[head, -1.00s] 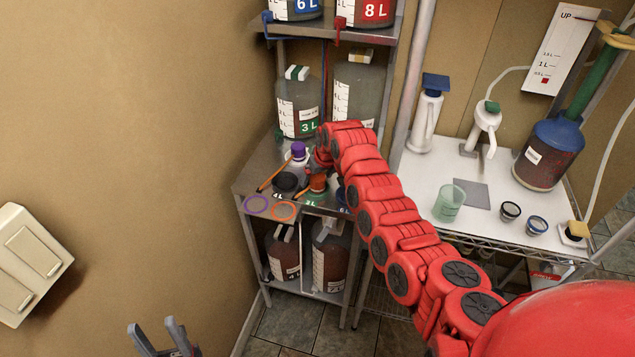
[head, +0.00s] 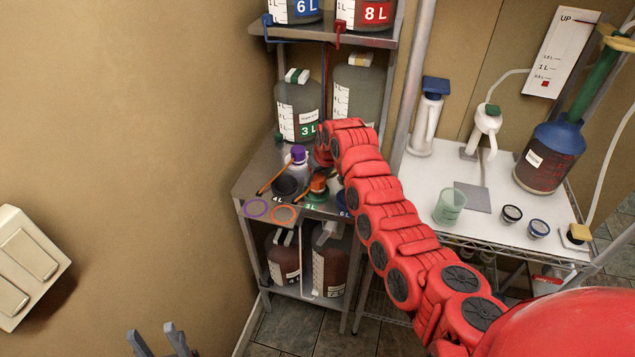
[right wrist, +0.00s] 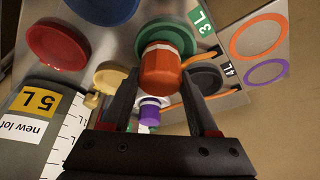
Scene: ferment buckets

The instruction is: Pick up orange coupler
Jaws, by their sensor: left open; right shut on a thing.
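The orange coupler (right wrist: 161,74), with a white band at its far end, is between the fingers of my right gripper (right wrist: 160,92) in the right wrist view. The gripper is shut on it. A green lid (right wrist: 165,33) lies right behind the coupler; I cannot tell whether they touch. In the head view the coupler (head: 318,183) shows over the front of the steel shelf (head: 262,176), and my red right arm hides most of that gripper. My left gripper (head: 153,331) is open and empty at the bottom left, far from the shelf.
A 3 L jug (head: 297,108) stands behind. A white table (head: 421,185) is to the right.

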